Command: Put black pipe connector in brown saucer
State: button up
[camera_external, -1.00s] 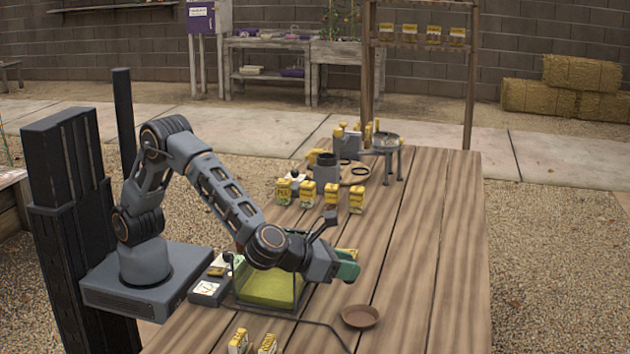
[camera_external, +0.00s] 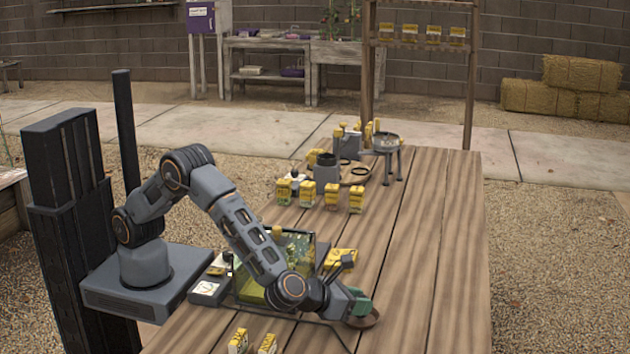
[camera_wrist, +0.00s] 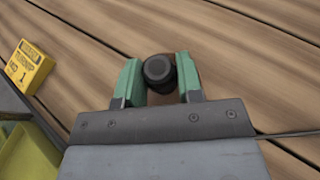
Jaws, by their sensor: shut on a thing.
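My gripper (camera_wrist: 160,80) has green fingers and is shut on the black pipe connector (camera_wrist: 159,71), a short dark cylinder seen end-on between the fingertips in the wrist view. The connector cannot be made out in the external view. The saucer does not show in the wrist view, so I cannot tell how high the connector is over it.
A clear box with yellow-green contents (camera_external: 252,286) stands left of my gripper, with a yellow packet (camera_external: 341,259) behind it. Two yellow packets (camera_external: 238,341) stand at the front. A thin dark hose or rod (camera_external: 325,322) lies near the saucer. The table's right side is clear.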

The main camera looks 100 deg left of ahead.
jog(key=shift+f, duration=0.4)
jog(key=shift+f, duration=0.15)
jog(key=o, duration=0.9)
jog(key=shift+r, duration=0.3)
jog(key=v, duration=1.2)
jog(key=shift+s+f, duration=0.1)
jog(key=shift+f, duration=0.1)
